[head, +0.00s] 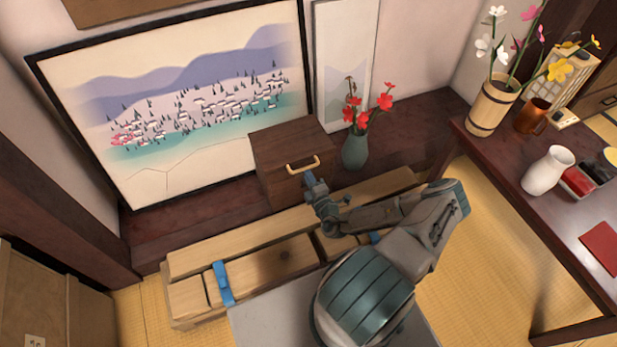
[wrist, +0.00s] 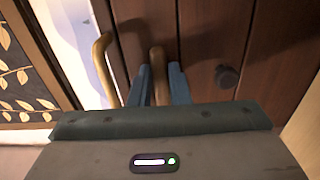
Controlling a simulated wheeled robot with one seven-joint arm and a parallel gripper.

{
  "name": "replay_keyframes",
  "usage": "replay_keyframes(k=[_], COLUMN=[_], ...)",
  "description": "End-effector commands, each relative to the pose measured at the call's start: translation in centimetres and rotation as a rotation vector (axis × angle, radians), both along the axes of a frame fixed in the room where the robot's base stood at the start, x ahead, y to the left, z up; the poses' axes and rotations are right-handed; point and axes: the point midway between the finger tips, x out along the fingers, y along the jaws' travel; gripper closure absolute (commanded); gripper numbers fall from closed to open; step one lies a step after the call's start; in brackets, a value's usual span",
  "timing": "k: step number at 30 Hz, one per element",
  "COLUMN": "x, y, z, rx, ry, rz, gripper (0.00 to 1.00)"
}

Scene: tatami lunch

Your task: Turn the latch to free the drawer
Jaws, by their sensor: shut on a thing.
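A dark wooden drawer box (head: 285,155) stands on the raised ledge against the wall, with a curved brass handle (head: 303,164) on its front. In the wrist view the handle (wrist: 105,70) is left of my fingers, apart from them. My gripper (head: 312,183) is at the box's front, just below the handle in the head view. In the wrist view my gripper (wrist: 160,84) has its two blue-grey fingers shut on a brass-coloured latch (wrist: 158,60), whose tip shows between them. The rest of the latch is hidden by the fingers and gripper body.
A round dark knob (wrist: 228,76) sits on the wood right of my fingers. A green vase (head: 355,151) with red flowers stands right of the box. A large framed picture (head: 185,110) leans behind it.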

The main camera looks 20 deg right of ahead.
Motion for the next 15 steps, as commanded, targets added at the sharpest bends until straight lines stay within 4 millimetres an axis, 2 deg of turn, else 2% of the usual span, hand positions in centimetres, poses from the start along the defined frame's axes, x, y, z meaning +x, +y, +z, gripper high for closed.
replay_keyframes(k=[6,7,9,15], x=[-0.08,-0.08,-0.07,-0.05], y=[0.23,0.23,0.19,0.01], z=[-0.12,-0.12,-0.1,-0.05], rx=[0.004,0.004,0.003,0.001], ry=[0.004,0.004,0.003,0.002], rz=[0.004,0.004,0.004,0.0], gripper=[1.0,0.75,0.62,0.62])
